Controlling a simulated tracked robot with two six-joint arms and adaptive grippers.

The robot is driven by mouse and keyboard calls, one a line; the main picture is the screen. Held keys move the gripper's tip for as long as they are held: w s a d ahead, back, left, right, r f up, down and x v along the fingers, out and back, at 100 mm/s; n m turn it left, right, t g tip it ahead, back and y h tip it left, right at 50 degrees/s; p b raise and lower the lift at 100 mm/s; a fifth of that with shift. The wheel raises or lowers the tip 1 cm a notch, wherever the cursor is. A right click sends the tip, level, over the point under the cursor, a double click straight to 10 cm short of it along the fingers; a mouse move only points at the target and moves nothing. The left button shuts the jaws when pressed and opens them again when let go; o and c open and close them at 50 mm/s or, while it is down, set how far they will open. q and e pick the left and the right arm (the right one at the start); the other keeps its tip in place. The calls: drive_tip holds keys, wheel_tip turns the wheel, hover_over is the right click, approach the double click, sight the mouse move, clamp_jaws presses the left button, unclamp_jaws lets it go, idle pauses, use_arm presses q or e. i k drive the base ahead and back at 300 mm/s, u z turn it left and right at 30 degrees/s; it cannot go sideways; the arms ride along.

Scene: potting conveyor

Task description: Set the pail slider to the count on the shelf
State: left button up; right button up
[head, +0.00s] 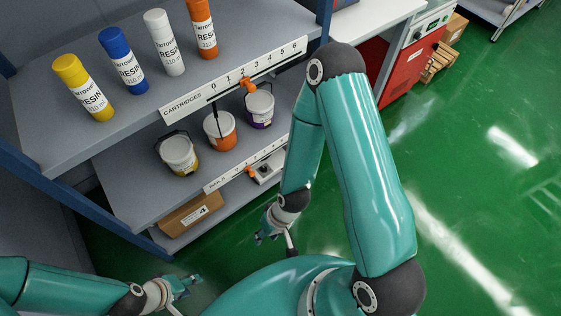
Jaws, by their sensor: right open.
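Three pails stand upright on the middle shelf: a yellow-labelled pail (179,157), an orange-labelled pail (220,133) and a purple-labelled pail (259,110). The pail scale (216,184) runs along that shelf's front edge. Its orange pail slider (251,172) sits around the middle of the scale; the numeral it marks is too small to read surely. My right gripper (266,236) is open and empty, below and in front of the scale, apart from the slider. My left gripper (194,285) looks open and empty at the bottom, away from the shelf.
Several resin cartridges (124,62) stand on the top shelf. Its cartridge scale (185,104) has an orange slider (248,83) near 2. A cardboard box (188,214) and a white box (267,168) sit lower. Green floor (480,190) is clear at right, beyond my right arm.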

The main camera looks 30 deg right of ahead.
sight(251, 173)
drive_tip(key=u, duration=5.25)
drive_tip(key=k, duration=0.55)
drive_tip(key=z, duration=5.8)
drive_tip(key=k, duration=0.55)
drive_tip(key=z, duration=0.05)
